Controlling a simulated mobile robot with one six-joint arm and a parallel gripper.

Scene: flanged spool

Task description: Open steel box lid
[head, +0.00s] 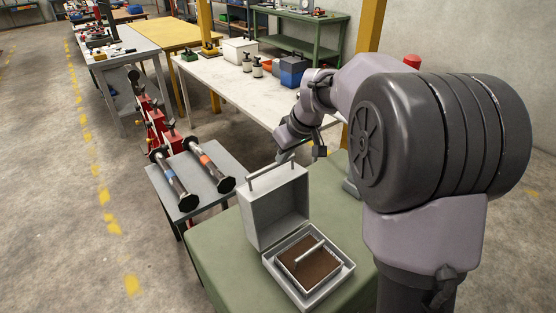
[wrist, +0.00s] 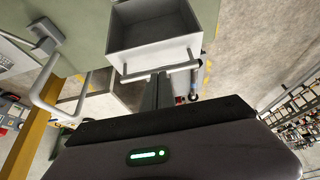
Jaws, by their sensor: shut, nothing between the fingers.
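The grey steel box (head: 325,286) stands on the green table. Its lid (head: 273,212) is raised and stands about upright at the box's back edge, with a bar handle (head: 272,178) along its top. The open box shows a brown-bottomed inner tray (head: 310,268) with a pale bar across it. My gripper (head: 284,158) is at the lid's top edge, close to the handle. In the wrist view the hollow lid (wrist: 155,32) and its handle (wrist: 162,70) lie just beyond my gripper (wrist: 160,80), whose fingers are together and empty. I cannot tell whether they touch the handle.
Two dark-flanged spools (head: 175,182) lie on a small grey table (head: 218,169) at the left. A red rack (head: 158,125) stands behind it. A long white bench (head: 225,85) with containers is farther back. Open floor (head: 80,230) lies to the left.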

